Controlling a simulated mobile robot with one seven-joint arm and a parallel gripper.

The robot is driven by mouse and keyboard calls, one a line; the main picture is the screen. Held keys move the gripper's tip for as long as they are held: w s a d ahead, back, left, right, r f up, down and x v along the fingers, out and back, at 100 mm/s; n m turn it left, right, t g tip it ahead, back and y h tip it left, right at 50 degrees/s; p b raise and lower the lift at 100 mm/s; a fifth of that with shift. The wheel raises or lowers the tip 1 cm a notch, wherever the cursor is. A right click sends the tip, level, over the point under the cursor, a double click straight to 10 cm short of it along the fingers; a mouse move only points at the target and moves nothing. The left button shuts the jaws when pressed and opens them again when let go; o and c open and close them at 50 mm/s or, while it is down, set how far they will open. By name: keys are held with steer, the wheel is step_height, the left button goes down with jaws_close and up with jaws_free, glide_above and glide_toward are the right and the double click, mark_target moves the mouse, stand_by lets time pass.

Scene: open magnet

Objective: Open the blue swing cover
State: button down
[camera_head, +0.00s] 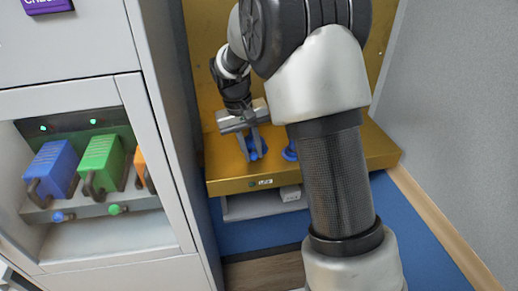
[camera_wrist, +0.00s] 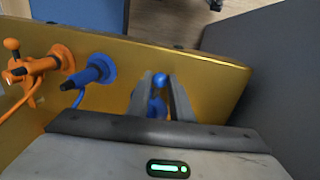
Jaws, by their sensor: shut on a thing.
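A small blue part with a round knob (camera_wrist: 160,80) sits on the gold panel, and its lower portion shows between my fingers. I take it for part of the blue swing cover, but cannot make out a cover's shape. My gripper (camera_wrist: 158,92) is shut on this blue part. In the head view my gripper (camera_head: 255,143) reaches down onto the blue part (camera_head: 253,155) on the gold surface (camera_head: 222,177). My fingers and hand hide much of it.
A blue fitting with a cable (camera_wrist: 96,70) stands left of my fingers, with an orange fitting (camera_wrist: 40,66) beyond it. A white cabinet (camera_head: 160,130) holding blue, green and orange blocks stands at the left. A grey wall (camera_head: 450,120) is at the right.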

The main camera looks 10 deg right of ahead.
steer(key=a+m, duration=0.1)
steer(key=a, duration=0.1)
steer(key=w+a+m+p, duration=0.1)
steer(key=a+m, duration=0.1)
steer(key=shift+w+r, duration=0.15)
steer(key=shift+w, duration=0.05)
steer(key=shift+w+a+m+g+p, duration=0.25)
steer(key=shift+w+a+m+p, duration=0.2)
steer(key=shift+a+m, duration=0.2)
steer(key=shift+w+a+m+g+p, duration=0.25)
steer(key=shift+w+a+m+p, duration=0.15)
steer(key=shift+a+m, duration=0.2)
steer(key=c, duration=1.6)
jaws_free()
steer(key=v, duration=0.3)
steer(key=d+v, duration=0.1)
steer(key=v, duration=0.5)
steer(key=shift+s+d+r, duration=0.35)
steer(key=shift+s+r, duration=0.05)
steer(key=shift+r, duration=0.15)
